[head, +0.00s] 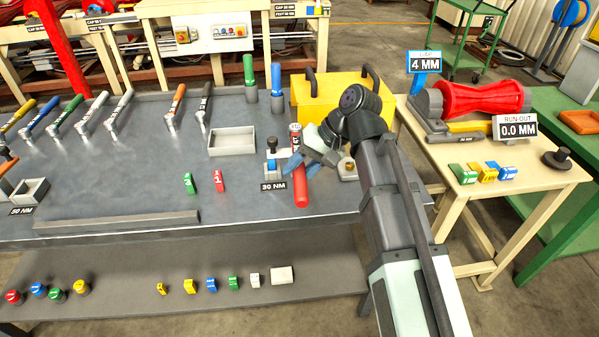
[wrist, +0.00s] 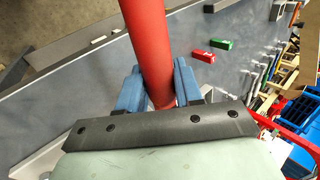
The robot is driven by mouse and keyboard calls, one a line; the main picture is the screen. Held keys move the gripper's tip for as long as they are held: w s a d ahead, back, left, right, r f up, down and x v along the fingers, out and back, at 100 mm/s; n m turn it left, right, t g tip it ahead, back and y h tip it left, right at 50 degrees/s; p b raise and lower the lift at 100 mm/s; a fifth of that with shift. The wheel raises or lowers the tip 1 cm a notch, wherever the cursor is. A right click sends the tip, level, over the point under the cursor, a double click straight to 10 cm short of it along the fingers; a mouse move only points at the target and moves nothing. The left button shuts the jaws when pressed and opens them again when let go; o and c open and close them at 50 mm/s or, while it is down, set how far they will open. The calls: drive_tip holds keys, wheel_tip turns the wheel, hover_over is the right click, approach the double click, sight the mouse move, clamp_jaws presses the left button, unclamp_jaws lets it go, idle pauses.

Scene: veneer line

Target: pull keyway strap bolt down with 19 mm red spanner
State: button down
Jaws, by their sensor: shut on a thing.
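A red tool (head: 300,186) with a pale marked band near its top stands steeply at the front right of the grey bench; I take it for the red spanner. My gripper (head: 304,165) has its blue fingers shut on it. In the wrist view the red shaft (wrist: 150,40) runs between the fingers (wrist: 157,88). Its working end cannot be made out. A small block with a brass-coloured bolt head (head: 348,164) sits just right of the fingers, partly behind my arm; I cannot tell whether it is the keyway strap bolt. No contact between tool and bolt is visible.
A blue-based fixture (head: 271,167) with a 30 NM label stands close left of the fingers. A yellow box (head: 312,92) stands behind. An empty grey tray (head: 232,141), green and red blocks (head: 218,181) and several coloured-handled tools (head: 122,106) lie left. The bench's front middle is mostly clear.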

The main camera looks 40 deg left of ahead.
drive_tip(key=shift+r, duration=1.65)
